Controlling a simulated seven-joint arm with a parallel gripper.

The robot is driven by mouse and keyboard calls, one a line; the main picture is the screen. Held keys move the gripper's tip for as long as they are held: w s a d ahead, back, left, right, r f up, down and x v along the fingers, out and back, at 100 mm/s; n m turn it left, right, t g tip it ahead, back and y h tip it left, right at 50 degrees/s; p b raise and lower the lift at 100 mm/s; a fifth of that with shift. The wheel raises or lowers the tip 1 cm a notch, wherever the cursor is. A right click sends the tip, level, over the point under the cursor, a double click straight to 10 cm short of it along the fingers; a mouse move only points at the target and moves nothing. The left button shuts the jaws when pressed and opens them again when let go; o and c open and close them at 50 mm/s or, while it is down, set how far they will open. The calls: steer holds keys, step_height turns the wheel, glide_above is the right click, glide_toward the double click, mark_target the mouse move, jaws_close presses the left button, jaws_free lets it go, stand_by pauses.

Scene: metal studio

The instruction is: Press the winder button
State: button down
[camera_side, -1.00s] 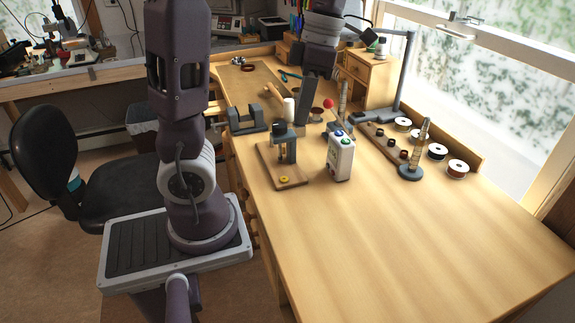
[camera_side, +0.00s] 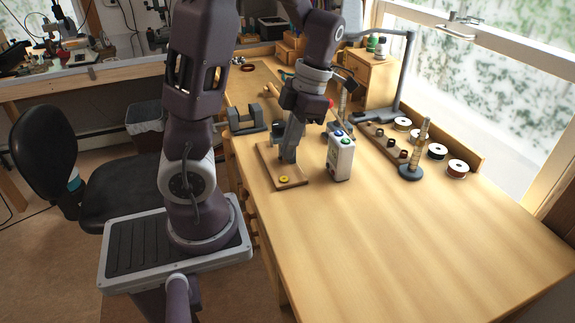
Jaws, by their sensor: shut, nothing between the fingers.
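A white control box (camera_side: 341,161) stands upright on the workbench, with a blue button (camera_side: 338,133) and a green button (camera_side: 346,141) near its top. I cannot tell which button is the winder's. Behind the box is a small device (camera_side: 334,128) with a red knob (camera_side: 331,103), partly covered by my arm. My gripper (camera_side: 289,157) points down, shut and empty, left of the control box and apart from it. It overlaps the grey stand (camera_side: 279,141) on a wooden board (camera_side: 268,165); contact cannot be told.
A yellow disc (camera_side: 284,179) lies on the board's front end. A grey vise-like block (camera_side: 247,120) is at the left. A ringed post (camera_side: 411,171), wire spools (camera_side: 457,168) and a lamp (camera_side: 398,108) are at the right. The front of the bench is clear.

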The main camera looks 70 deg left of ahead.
mark_target(285, 179)
steer(key=shift+w+x, duration=0.2)
steer(key=shift+x, duration=0.7)
steer(key=shift+w+x, duration=0.2)
steer(key=shift+x, duration=0.65)
steer(key=shift+w+x, duration=0.15)
steer(key=shift+x, duration=0.75)
steer(key=shift+f, duration=0.2)
steer(key=shift+f, duration=0.35)
steer(key=shift+s+d+f, duration=0.15)
steer(key=shift+s+f, duration=0.05)
steer(key=shift+f, duration=0.25)
steer(key=shift+r, duration=0.1)
steer(key=shift+w+r, duration=0.25)
steer(key=shift+r, duration=0.1)
steer(key=v, duration=0.8)
